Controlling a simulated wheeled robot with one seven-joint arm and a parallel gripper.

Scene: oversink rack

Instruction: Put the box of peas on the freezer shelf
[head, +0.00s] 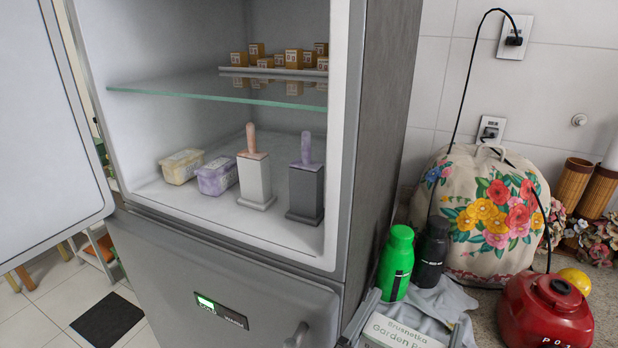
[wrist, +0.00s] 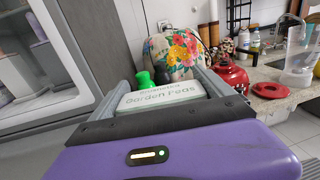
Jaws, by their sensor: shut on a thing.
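The box of peas, a pale box with "Garden Peas" lettering, shows in the wrist view (wrist: 160,95) between the two fingers of my gripper (wrist: 155,88). My gripper is shut on it. In the head view the box (head: 395,335) is at the bottom edge, right of the freezer and mostly cut off, with part of my gripper (head: 410,318) beside it. The freezer is open at left, with a glass shelf (head: 190,90) across it and a white floor (head: 225,212) below. The front part of the glass shelf looks bare.
Small orange boxes (head: 293,58) stand at the back above the glass. Two tubs (head: 217,177) and two popsicle molds (head: 256,180) stand on the freezer floor. The open door (head: 45,130) is at left.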

